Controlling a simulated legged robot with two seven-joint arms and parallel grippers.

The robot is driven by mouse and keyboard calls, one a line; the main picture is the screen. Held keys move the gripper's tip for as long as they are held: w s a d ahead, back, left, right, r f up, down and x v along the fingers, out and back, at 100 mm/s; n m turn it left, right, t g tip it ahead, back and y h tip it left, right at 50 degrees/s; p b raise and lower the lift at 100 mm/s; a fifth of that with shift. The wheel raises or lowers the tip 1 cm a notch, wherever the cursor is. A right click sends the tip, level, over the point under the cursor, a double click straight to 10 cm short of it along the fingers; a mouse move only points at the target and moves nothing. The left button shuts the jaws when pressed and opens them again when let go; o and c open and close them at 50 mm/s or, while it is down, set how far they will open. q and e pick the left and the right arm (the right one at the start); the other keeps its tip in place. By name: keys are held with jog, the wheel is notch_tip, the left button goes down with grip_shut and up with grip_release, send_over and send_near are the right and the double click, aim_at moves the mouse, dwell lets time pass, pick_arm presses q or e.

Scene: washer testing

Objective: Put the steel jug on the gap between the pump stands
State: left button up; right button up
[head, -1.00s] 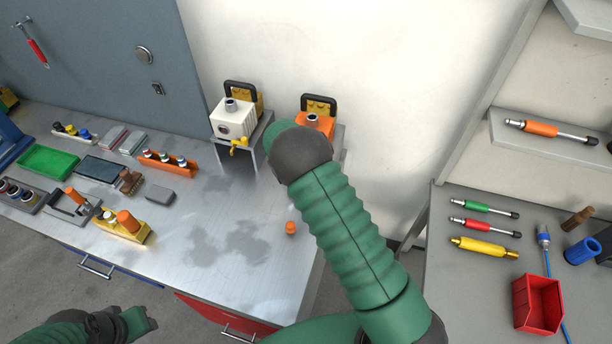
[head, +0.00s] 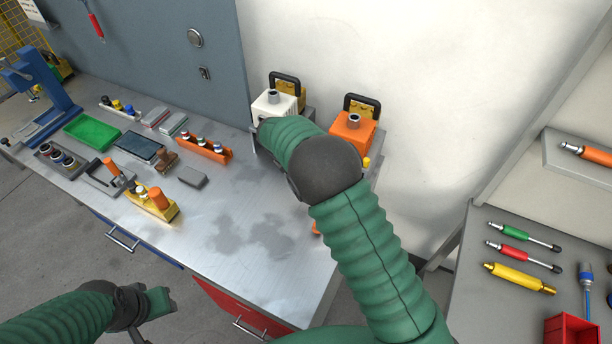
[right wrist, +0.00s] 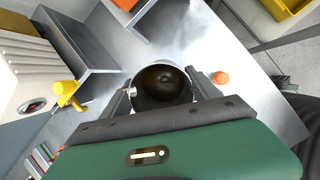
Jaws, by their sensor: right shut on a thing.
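The steel jug (right wrist: 163,84), seen from above as a round rim with a dark inside, is held between the fingers of my right gripper (right wrist: 163,92). In the head view my right forearm hides the jug and that gripper. Two grey pump stands show in the right wrist view, one at the left (right wrist: 85,55) and one at the top (right wrist: 150,22), with a bare strip of bench between them. The jug is on the near side of this gap. My left gripper (head: 160,302) hangs empty at lower left, off the bench; its opening is unclear.
A white pump (head: 275,103) with a yellow tap (right wrist: 66,95) and an orange pump (head: 352,130) sit on the stands. An orange knob (right wrist: 220,77) is on the bench beside the jug. Mid-bench (head: 250,215) is clear; an orange rack (head: 205,147) stands left.

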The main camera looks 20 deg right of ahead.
jog(key=w+m+b, duration=0.1)
jog(key=m, duration=0.1)
jog(key=w+d+m+g+b, duration=0.2)
jog(key=m, duration=0.1)
jog(key=shift+w+d+f+m, duration=0.2)
jog(key=shift+w+f+m, duration=0.05)
jog(key=shift+w+m, duration=0.05)
jog(key=shift+w+d+r+m+g+y+b, duration=0.1)
jog(key=shift+d+m+g+y+b, duration=0.15)
jog(key=shift+m+y+b, duration=0.3)
jog(key=shift+d+r+m+g+b, duration=0.15)
jog(key=shift+m+g+b, duration=0.2)
jog(key=shift+m, duration=0.2)
jog(key=shift+s+d+r+m+y, duration=0.15)
jog(key=shift+s+r+m+y, duration=0.05)
jog(key=shift+s+m+y, duration=0.25)
notch_tip(320, 180, down, 9)
jog(key=shift+f+p, duration=0.15)
jog(key=shift+p, duration=0.2)
jog(key=shift+f, duration=0.15)
jog(key=o, duration=2)
jog(key=shift+c, duration=0.2)
